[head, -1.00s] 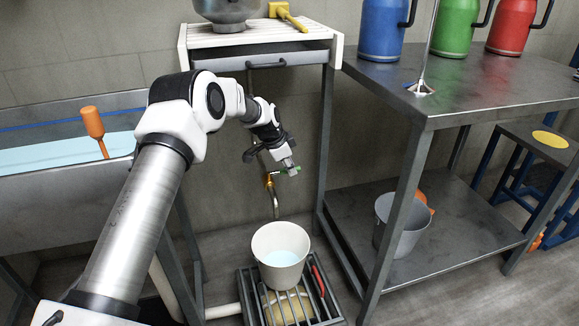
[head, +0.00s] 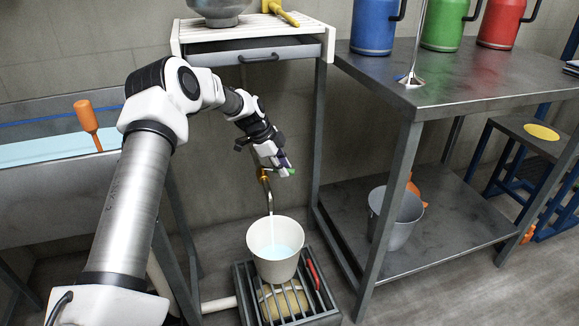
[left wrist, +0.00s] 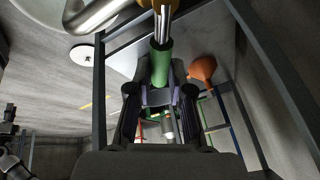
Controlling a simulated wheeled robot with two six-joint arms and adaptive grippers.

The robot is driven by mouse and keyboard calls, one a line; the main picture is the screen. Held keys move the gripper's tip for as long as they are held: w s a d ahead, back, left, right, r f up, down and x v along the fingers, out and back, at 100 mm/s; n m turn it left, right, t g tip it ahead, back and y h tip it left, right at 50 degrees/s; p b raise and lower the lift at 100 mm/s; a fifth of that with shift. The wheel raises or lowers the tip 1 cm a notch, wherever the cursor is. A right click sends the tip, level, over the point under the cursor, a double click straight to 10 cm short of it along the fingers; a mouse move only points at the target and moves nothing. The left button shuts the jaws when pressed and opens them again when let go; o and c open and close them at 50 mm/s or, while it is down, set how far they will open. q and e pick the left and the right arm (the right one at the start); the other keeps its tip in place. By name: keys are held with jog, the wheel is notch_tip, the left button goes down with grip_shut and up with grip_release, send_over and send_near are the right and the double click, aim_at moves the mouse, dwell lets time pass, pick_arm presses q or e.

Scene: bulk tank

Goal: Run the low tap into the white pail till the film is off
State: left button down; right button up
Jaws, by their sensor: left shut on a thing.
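The low tap (head: 263,176) is a brass valve with a curved metal spout pointing down. Its green handle (head: 291,171) also shows in the left wrist view (left wrist: 161,63). My left gripper (head: 283,166) is shut on this handle. The white pail (head: 274,267) stands upright on a floor grate below the spout and holds pale blue liquid. A thin pale stream runs from the spout into the pail. I cannot make out any film. My right gripper is in neither view.
A tank (head: 60,190) with pale blue liquid and an orange-handled tool (head: 88,121) is at left. The grate (head: 245,291) has a red bar at its right. A steel table (head: 470,90) bears blue, green and red jugs; a grey bucket (head: 402,222) stands on its lower shelf.

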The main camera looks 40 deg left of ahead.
pick_arm(q)
jog(key=shift+s+d+m+g+h, duration=0.2)
jog(key=shift+s+m+g+h, duration=0.25)
jog(key=shift+m, duration=0.65)
jog(key=shift+s, duration=0.2)
jog(key=c, duration=1.1)
grip_release()
jog(key=shift+o, duration=0.2)
